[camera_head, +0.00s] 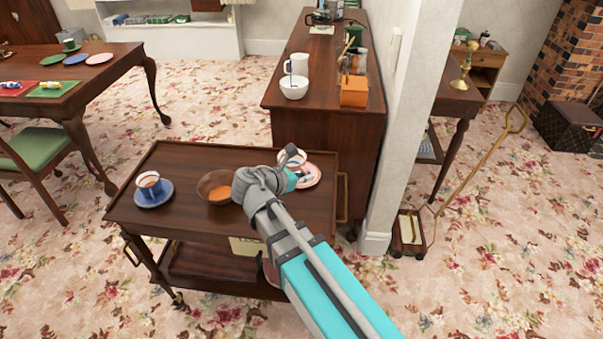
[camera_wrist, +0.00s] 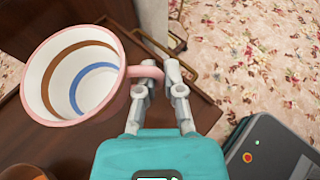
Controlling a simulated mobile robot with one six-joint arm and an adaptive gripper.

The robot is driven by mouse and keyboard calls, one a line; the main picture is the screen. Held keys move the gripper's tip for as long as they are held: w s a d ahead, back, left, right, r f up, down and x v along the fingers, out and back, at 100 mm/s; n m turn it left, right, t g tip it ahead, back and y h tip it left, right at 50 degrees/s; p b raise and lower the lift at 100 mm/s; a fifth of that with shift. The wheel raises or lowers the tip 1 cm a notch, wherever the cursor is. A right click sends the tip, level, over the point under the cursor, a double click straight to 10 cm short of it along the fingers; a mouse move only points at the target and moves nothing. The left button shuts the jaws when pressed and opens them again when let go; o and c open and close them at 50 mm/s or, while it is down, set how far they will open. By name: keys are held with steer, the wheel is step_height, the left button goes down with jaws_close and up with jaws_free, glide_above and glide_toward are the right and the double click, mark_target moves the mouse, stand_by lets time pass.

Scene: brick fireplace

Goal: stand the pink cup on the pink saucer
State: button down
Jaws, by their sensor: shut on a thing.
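The pink cup (camera_wrist: 70,85) is large at the left of the wrist view, with a pink rim, a white inside and brown and blue bands. My gripper (camera_wrist: 160,72) is shut on its handle. The cup looks empty, its mouth facing up toward the wrist camera. In the head view the cup (camera_head: 292,157) shows just beyond my gripper (camera_head: 299,178). The pink saucer (camera_head: 314,175) lies on the right end of the dark wooden cart, partly hidden by my gripper and the cup. I cannot tell whether the cup touches it.
A dark cabinet (camera_head: 325,115) with a white bowl (camera_head: 294,88) and an orange box (camera_head: 354,92) rises behind.

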steer(key=w+f+b, duration=0.4)
steer(key=w, duration=0.5)
steer(key=b, duration=0.5)
glide_above(312, 184)
steer(key=f, duration=0.5)
steer(key=shift+s, duration=0.35)
steer(key=shift+f, duration=0.1)
steer(key=shift+w+f+b, duration=0.45)
steer(key=shift+f+b, duration=0.1)
steer(key=shift+b, duration=0.1)
steer(key=shift+f+b, duration=1.4)
